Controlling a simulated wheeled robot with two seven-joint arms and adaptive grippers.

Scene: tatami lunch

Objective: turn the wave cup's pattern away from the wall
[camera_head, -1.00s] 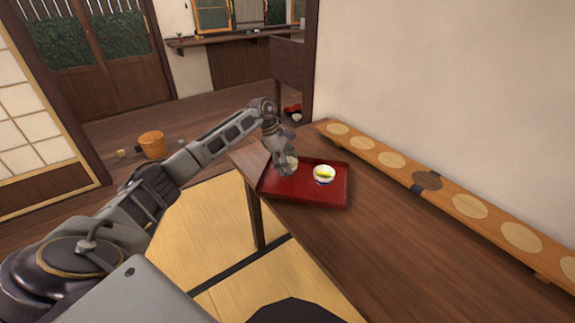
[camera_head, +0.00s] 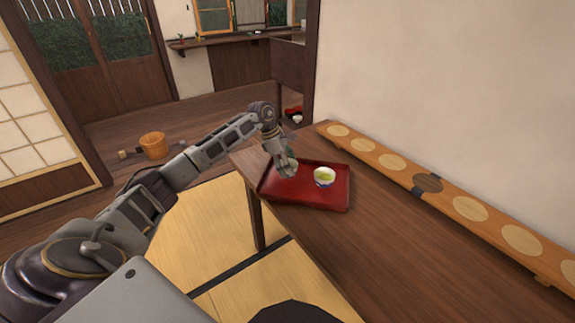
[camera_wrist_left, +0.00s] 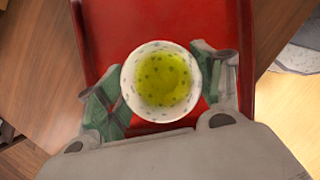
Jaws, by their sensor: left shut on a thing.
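My left gripper (camera_head: 287,169) is over the left part of the red tray (camera_head: 338,205). In the left wrist view, its green-padded fingers (camera_wrist_left: 168,98) are shut on a pale, grey-dotted cup (camera_wrist_left: 128,86) of green tea, one finger on each side. The cup looks upright; its outer pattern is hidden in both views, and I cannot tell whether it touches the tray. A second white cup (camera_head: 324,182) with blue on its outside and green tea stands right of the gripper on the tray. I cannot tell which is the wave cup. My right gripper is not in view.
The tray lies at the far left end of a dark wooden table (camera_head: 400,255). A long wooden board with round inlays (camera_head: 468,208) runs along the wall (camera_head: 445,80) on the right. A wooden bucket (camera_head: 153,146) stands on the floor. The table's near part is clear.

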